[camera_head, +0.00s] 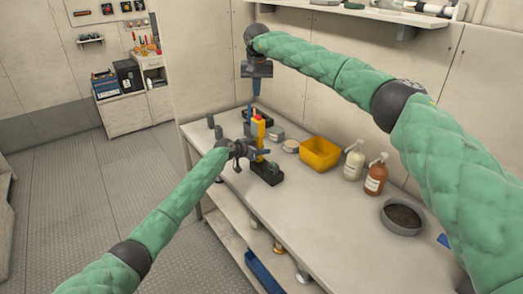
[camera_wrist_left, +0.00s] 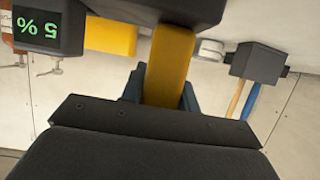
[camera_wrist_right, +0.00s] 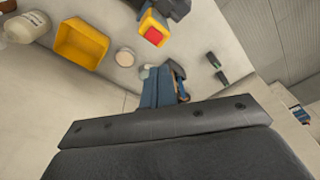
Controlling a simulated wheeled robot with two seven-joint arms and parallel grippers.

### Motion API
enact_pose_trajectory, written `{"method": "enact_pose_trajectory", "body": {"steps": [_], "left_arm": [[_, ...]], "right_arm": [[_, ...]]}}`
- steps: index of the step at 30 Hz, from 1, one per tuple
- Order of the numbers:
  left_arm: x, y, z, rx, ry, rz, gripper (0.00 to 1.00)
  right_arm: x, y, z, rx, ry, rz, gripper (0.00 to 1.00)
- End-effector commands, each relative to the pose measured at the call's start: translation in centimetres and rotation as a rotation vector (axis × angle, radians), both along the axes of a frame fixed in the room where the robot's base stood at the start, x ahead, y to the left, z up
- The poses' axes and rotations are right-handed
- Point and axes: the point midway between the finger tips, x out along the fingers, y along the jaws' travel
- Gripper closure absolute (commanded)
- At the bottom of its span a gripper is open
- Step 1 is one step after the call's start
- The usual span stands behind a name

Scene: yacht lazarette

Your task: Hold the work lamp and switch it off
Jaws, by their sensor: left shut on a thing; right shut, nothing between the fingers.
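The work lamp (camera_head: 260,133) stands upright on the table, with a yellow post, a black base (camera_head: 268,172) and a red button (camera_head: 258,117) on top. The red button also shows in the right wrist view (camera_wrist_right: 153,36). My left gripper (camera_head: 251,151) is shut around the yellow post, which shows between its blue fingers in the left wrist view (camera_wrist_left: 165,85). My right gripper (camera_head: 255,90) points down close to the lamp's top, shut and empty; its blue fingers show in the right wrist view (camera_wrist_right: 162,88). I cannot tell whether they touch the button.
A dark box with a green "5 %" display (camera_wrist_left: 42,27) shows in the left wrist view. A yellow bin (camera_head: 320,154), a cream bottle (camera_head: 353,162), a brown bottle (camera_head: 376,178) and a grey round dish (camera_head: 402,217) stand right of the lamp.

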Motion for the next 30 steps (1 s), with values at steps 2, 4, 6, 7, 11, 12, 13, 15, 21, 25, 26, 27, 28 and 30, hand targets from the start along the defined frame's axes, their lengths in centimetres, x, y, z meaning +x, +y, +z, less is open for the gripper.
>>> {"method": "enact_pose_trajectory", "body": {"steps": [2, 4, 6, 7, 11, 12, 13, 15, 21, 25, 26, 27, 28, 30], "left_arm": [[0.0, 0.0, 0.0, 0.001, 0.001, 0.000, 1.00], [0.0, 0.0, 0.0, 0.001, 0.001, 0.000, 1.00], [0.0, 0.0, 0.0, 0.001, 0.001, 0.000, 1.00], [0.0, 0.0, 0.0, 0.001, 0.001, 0.000, 1.00], [0.0, 0.0, 0.0, 0.001, 0.001, 0.000, 1.00], [0.0, 0.0, 0.0, 0.001, 0.001, 0.000, 1.00], [0.0, 0.0, -0.1, 0.001, 0.001, 0.000, 1.00], [0.0, 0.0, 0.0, 0.001, 0.001, 0.000, 1.00], [0.0, 0.0, 0.0, 0.001, 0.001, 0.000, 1.00], [0.0, 0.0, 0.0, 0.001, 0.001, 0.000, 1.00], [0.0, 0.0, 0.0, 0.001, 0.001, 0.000, 1.00], [0.0, 0.0, 0.0, 0.001, 0.001, 0.000, 1.00], [0.0, 0.0, 0.0, 0.001, 0.001, 0.000, 1.00], [0.0, 0.0, 0.0, 0.001, 0.001, 0.000, 1.00]], "right_arm": [[0.0, 0.0, 0.0, -0.007, 0.000, 0.041, 1.00], [0.0, 0.0, 0.0, -0.010, 0.000, 0.065, 1.00], [0.0, 0.0, -0.1, -0.012, 0.000, 0.078, 1.00], [0.0, 0.0, -0.2, -0.012, 0.001, 0.080, 1.00], [0.0, 0.0, -0.8, -0.011, 0.001, 0.081, 1.00], [0.0, 0.0, -1.0, -0.011, 0.001, 0.081, 1.00], [0.0, 0.0, -1.3, -0.011, 0.001, 0.081, 1.00], [0.0, 0.0, -1.8, -0.011, 0.001, 0.080, 1.00], [-0.1, 0.0, -4.1, -0.012, 0.002, 0.079, 1.00], [0.0, 0.0, -5.3, -0.011, 0.000, 0.079, 1.00], [0.0, 0.0, -5.6, -0.011, 0.000, 0.079, 1.00], [0.0, 0.0, -5.9, -0.012, 0.001, 0.079, 1.00], [0.0, 0.0, -6.1, -0.012, 0.001, 0.079, 1.00], [0.0, 0.0, -6.4, -0.011, 0.001, 0.079, 1.00]]}}
